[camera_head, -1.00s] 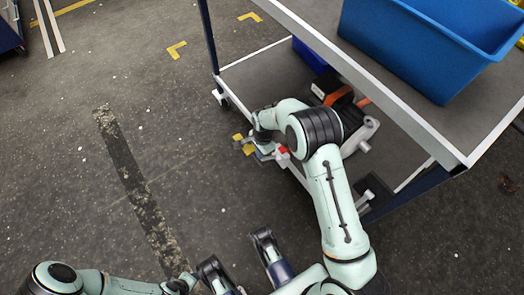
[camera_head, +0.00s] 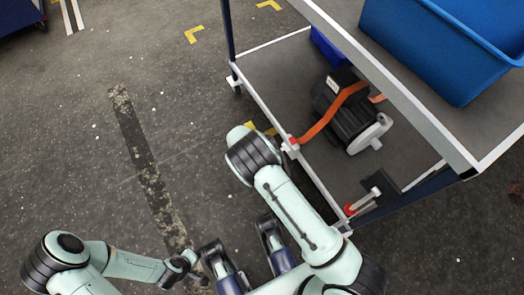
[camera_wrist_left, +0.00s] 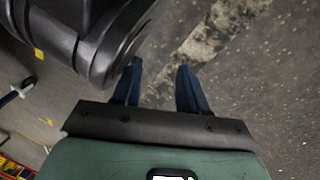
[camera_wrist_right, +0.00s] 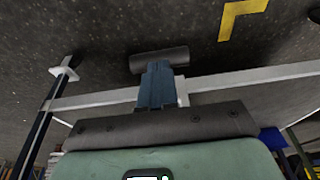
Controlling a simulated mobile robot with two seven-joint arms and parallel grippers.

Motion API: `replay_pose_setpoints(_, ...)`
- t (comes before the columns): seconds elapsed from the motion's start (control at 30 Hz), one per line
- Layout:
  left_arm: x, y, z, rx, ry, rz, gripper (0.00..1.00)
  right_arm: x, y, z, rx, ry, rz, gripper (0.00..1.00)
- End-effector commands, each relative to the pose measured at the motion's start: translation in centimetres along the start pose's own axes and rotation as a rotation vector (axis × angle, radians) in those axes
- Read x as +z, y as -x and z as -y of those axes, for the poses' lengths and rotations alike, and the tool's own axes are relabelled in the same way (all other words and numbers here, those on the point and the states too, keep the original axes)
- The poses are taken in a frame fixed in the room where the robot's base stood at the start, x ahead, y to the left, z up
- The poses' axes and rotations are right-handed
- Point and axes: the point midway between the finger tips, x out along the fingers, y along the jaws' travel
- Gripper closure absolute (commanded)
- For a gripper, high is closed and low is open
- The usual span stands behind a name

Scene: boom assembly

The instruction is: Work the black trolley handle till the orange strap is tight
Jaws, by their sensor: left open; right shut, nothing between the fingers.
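The orange strap (camera_head: 325,123) runs over a dark motor-like machine (camera_head: 350,118) on the trolley's lower shelf, down to a red and white fitting (camera_head: 291,145) at the shelf edge. I cannot tell how tight it is. In the right wrist view a short dark cylinder, seemingly the black handle (camera_wrist_right: 158,60), lies crosswise at the tips of my right gripper (camera_wrist_right: 160,72). The gripper is shut with nothing between its fingers; I cannot tell whether it touches the handle. The wrist hides it in the head view. My left gripper (camera_wrist_left: 160,75) is open and empty above the floor.
A blue bin (camera_head: 440,45) stands on the trolley's top shelf (camera_head: 495,135), which overhangs the lower shelf (camera_head: 285,70). A second red fitting (camera_head: 350,209) sits at the lower shelf's near right corner.

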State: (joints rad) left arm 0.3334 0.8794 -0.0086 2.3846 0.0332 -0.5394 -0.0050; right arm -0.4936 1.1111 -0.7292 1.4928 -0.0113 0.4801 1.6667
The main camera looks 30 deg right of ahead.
Motion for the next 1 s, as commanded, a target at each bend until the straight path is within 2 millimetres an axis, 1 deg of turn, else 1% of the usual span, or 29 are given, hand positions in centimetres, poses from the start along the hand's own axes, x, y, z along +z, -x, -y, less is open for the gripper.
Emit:
replay_pose_setpoints(0.03,0.5,-0.6,0.5,-0.009,0.005,0.016,0.57,0.5,-0.7,0.0,0.001,0.003,0.000,1.00)
replay_pose_setpoints(0.1,1.1,-0.9,1.0,-0.018,0.011,0.036,0.57,0.9,-1.3,0.0,0.001,0.003,0.001,1.00)
replay_pose_setpoints(0.4,2.8,-1.9,2.4,-0.044,0.028,0.095,0.57,1.9,-3.0,0.0,0.000,0.003,0.003,1.00)
replay_pose_setpoints(0.63,3.3,-2.1,2.7,-0.051,0.033,0.111,0.57,2.1,-3.4,0.0,0.000,0.003,0.004,1.00)
replay_pose_setpoints(1.0,3.3,-2.1,2.7,-0.051,0.033,0.112,0.57,2.1,-3.4,0.0,0.001,0.003,0.004,1.00)
